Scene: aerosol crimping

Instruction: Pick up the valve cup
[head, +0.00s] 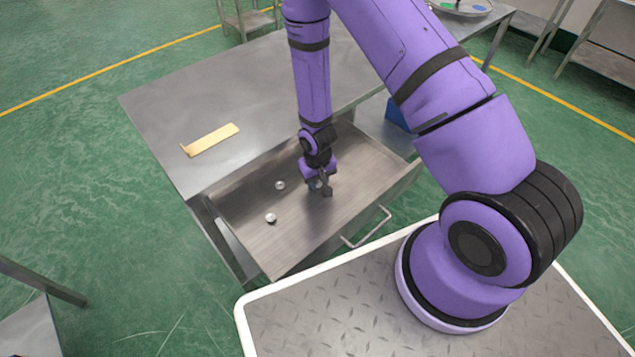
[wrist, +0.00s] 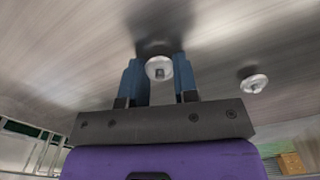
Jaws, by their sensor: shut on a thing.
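My gripper (wrist: 158,85) is shut on a valve cup (wrist: 159,68), a small round silvery piece with a raised centre, held between its two blue fingers. In the head view my gripper (head: 321,188) is down inside the open metal drawer (head: 300,226), toward its right part, and the held cup is too small to make out there. Two more valve cups lie loose on the drawer floor, one (head: 280,185) farther back and one (head: 271,218) nearer the front. One loose cup (wrist: 254,83) also shows to the right of my gripper in the wrist view.
The drawer is pulled out from a steel table (head: 160,110), with a handle (head: 368,228) on its front. A tan, flat strip (head: 210,139) lies on the tabletop. A blue box (head: 397,115) is beyond the drawer's right side. The drawer walls surround my gripper.

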